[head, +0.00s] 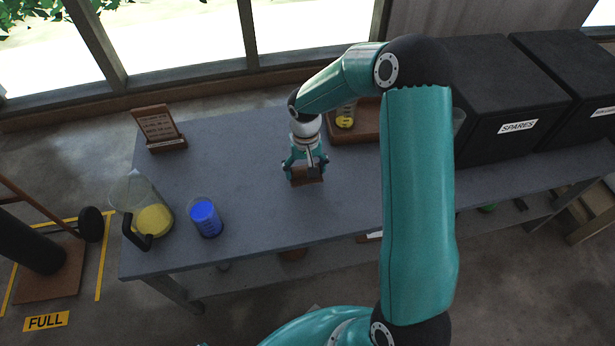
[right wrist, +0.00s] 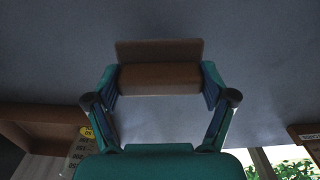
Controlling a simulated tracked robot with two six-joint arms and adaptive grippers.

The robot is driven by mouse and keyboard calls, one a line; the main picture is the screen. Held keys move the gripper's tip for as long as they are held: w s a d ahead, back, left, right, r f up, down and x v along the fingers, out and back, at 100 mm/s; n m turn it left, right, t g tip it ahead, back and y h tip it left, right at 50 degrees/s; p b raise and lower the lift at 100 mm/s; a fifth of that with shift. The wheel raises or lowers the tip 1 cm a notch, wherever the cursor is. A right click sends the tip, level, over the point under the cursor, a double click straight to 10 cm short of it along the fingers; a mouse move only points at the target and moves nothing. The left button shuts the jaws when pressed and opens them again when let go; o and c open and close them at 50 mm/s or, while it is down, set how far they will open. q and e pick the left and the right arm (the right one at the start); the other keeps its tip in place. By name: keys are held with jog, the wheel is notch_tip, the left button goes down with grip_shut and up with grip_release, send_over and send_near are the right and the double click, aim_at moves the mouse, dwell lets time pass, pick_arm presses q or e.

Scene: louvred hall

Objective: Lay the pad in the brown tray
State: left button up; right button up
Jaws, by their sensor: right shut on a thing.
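The pad (right wrist: 160,79) is a brown block between the two fingertips of my right gripper (head: 305,168) in the right wrist view. A flat brown face shows just beyond it. In the head view the pad (head: 307,176) shows below the fingers, over the grey table; I cannot tell whether it touches the top. The brown tray (head: 367,122) lies behind and to the right of the gripper, partly hidden by my right arm. A beaker with yellow contents (head: 345,117) stands in the tray. The tray also shows at the left of the right wrist view (right wrist: 40,115). My left gripper is out of view.
On the grey table (head: 250,155) stand a brown sign holder (head: 160,130), a jug with yellow liquid (head: 150,215) and a blue beaker (head: 205,218) at the left. Black SPARES boxes (head: 490,90) stand at the right. The table's middle left is clear.

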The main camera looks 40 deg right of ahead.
aim_at(306, 178)
jog(key=shift+f, duration=2)
jog(key=shift+f+b, duration=0.2)
jog(key=shift+b, duration=0.25)
jog(key=o, duration=1.1)
jog(key=shift+r, duration=0.1)
jog(key=shift+r, duration=0.1)
